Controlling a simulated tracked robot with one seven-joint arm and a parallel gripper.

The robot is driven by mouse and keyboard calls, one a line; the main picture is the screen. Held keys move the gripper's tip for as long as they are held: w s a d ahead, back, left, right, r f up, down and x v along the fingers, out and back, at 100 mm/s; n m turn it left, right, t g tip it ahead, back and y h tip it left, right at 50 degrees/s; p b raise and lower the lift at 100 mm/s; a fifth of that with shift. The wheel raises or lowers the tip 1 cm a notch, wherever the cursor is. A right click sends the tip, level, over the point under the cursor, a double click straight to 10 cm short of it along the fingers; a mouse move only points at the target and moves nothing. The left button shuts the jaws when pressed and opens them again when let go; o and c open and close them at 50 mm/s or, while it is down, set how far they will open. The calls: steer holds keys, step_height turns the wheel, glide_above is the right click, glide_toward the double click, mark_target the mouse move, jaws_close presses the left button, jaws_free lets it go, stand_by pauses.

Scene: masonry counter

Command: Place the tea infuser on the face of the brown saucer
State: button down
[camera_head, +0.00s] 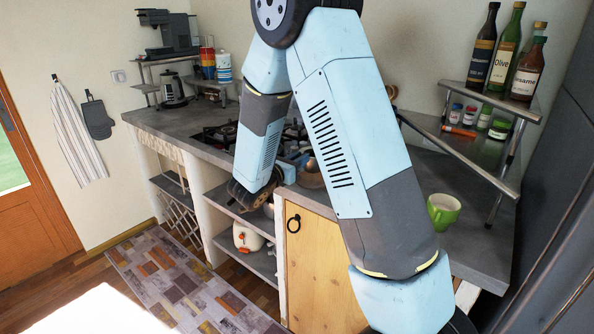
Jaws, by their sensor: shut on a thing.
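My arm fills the middle of the view and reaches over the counter (462,218). Its forearm comes down by the counter's front edge, near the hob. I cannot make out the tea infuser or the brown saucer anywhere. Part of the worktop behind my arm is hidden.
A green cup (443,211) stands on the counter at right. A raised metal shelf (480,92) holds several bottles and jars. The hob (216,134) lies left of my arm. A kettle (172,90) and coffee machine (168,33) stand at the far left.

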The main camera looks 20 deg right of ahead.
mark_target(307, 164)
steer(key=shift+w+f, duration=0.2)
steer(key=shift+f, duration=0.05)
steer(key=shift+w+f, duration=0.1)
steer(key=shift+f, duration=1.55)
steer(key=shift+f, duration=0.1)
steer(key=c, duration=1)
jaws_free()
